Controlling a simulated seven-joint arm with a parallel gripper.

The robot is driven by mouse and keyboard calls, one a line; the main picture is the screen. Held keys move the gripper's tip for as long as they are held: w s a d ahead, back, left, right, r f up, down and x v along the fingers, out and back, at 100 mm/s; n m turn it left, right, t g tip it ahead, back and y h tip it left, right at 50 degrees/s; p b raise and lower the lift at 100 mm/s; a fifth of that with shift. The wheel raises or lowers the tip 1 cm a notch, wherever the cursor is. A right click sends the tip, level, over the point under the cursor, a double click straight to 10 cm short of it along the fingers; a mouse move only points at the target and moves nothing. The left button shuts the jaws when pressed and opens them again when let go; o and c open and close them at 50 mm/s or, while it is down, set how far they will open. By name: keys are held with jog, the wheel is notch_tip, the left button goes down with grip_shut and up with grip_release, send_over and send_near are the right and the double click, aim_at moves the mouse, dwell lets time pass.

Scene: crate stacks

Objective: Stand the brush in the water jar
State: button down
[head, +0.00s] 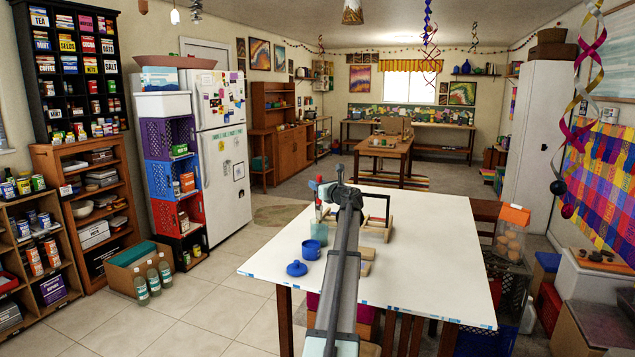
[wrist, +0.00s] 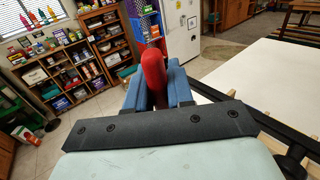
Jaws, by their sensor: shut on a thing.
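My gripper (wrist: 156,84) is shut, its two blue fingers on either side of a red, rounded piece of the brush (wrist: 153,70) in the wrist view. In the head view the red end of the brush (head: 312,185) shows at the far end of my arm, above the white table. The brush's lower part is hard to make out. A pale teal jar (head: 319,233), seemingly the water jar, stands on the table below the gripper. I cannot tell whether the brush reaches into it.
A small blue pot (head: 311,250) and a blue lid (head: 297,268) are on the white table (head: 430,250) near the jar. A wooden frame (head: 375,222) and wood pieces lie behind and beside my arm. The table's right side is clear.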

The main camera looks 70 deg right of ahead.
aim_at(321, 205)
jog(key=shift+f, duration=3.85)
jog(key=c, duration=0.9)
grip_release()
jog(key=shift+r, duration=0.1)
jog(key=shift+r, duration=4.45)
